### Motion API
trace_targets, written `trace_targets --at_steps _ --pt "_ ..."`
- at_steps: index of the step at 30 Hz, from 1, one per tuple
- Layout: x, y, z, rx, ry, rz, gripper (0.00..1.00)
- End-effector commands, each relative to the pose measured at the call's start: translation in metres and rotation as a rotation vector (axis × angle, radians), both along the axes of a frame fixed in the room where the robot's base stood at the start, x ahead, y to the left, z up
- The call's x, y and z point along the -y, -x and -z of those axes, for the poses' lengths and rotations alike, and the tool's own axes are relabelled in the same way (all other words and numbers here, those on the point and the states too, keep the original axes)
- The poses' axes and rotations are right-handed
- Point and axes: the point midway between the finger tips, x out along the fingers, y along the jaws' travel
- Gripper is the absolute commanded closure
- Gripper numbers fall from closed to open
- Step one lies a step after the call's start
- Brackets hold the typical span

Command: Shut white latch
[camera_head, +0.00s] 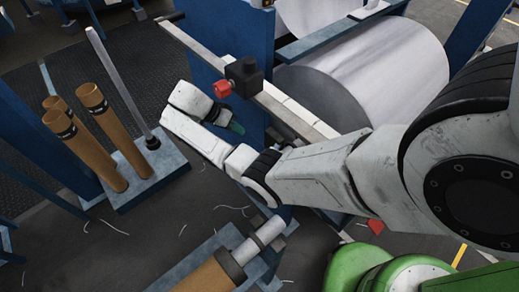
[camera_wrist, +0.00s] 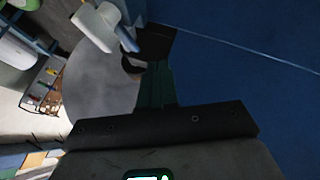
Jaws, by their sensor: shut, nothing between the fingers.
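A long pale bar (camera_head: 205,53) with a dark end runs diagonally beside the large roll; it may be the white latch, but I cannot tell for sure. A white bar-like part (camera_wrist: 92,28) is just left of that block. Whether the fingertips touch anything is unclear.
A large silver roll (camera_head: 390,70) stands at the right between blue frame parts. A tray (camera_head: 150,190) with several brown tubes and a metal rod is at the left. Another brown roll (camera_head: 208,278) lies at the bottom. Dark floor between is mostly clear, with thread scraps.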

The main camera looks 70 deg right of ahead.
Motion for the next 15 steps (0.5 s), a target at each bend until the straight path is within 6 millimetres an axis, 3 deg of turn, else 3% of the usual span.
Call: trace_targets --at_steps 5,15 --pt "0.005 0.01 0.012 0.001 0.004 0.01 1.0" --pt "0.024 0.044 0.065 -0.001 0.002 0.008 1.0"
